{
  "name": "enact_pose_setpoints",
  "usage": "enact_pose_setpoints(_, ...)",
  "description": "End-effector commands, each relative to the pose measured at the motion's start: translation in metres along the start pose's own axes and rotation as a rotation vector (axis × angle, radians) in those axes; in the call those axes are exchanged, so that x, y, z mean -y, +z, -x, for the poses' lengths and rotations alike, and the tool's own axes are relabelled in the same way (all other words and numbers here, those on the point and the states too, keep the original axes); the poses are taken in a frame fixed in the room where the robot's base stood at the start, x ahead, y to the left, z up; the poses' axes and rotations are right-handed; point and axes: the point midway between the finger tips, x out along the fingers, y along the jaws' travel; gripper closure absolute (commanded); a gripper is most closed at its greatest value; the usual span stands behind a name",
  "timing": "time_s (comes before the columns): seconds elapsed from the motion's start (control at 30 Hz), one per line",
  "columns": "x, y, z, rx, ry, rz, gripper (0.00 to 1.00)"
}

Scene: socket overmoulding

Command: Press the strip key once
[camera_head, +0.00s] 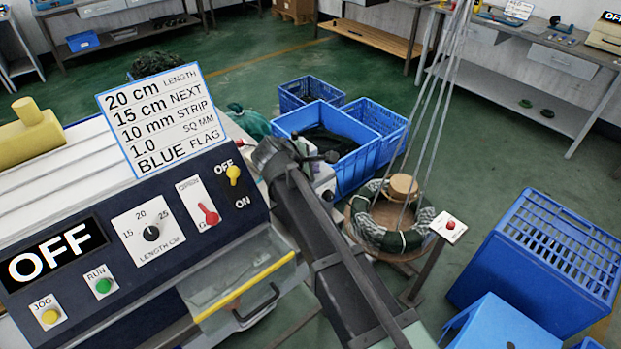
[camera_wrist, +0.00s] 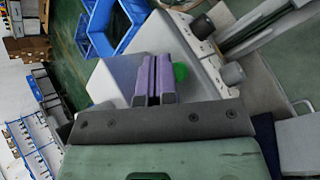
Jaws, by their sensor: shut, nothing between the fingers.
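No key labelled strip can be read in either view. In the wrist view my gripper (camera_wrist: 153,62) has its two purple fingers together, with nothing between them. The fingers overlap a pale grey housing (camera_wrist: 115,78) behind them, and I cannot tell whether they touch it. A round green part (camera_wrist: 181,72) shows just right of the fingertips. Dark round knobs (camera_wrist: 233,73) stand on the grey panel farther right. In the head view the machine's dark panel (camera_head: 105,240) has a yellow JOG button (camera_head: 50,316) and a green RUN button (camera_head: 103,285). My gripper cannot be made out there.
A card (camera_head: 163,120) listing lengths and "10 mm STRIP" stands above the panel. The display (camera_head: 52,253) reads OFF. Blue crates (camera_head: 545,260), a coil stand (camera_head: 392,225) and a red button on a post (camera_head: 450,225) stand right.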

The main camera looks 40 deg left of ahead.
Motion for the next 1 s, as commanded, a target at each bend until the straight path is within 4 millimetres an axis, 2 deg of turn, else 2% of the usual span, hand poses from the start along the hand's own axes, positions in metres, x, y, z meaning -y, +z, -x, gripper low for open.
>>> enact_pose_setpoints(1.0, 0.0051, -0.0050, -0.0071, -0.001, -0.002, 0.000, 1.00)
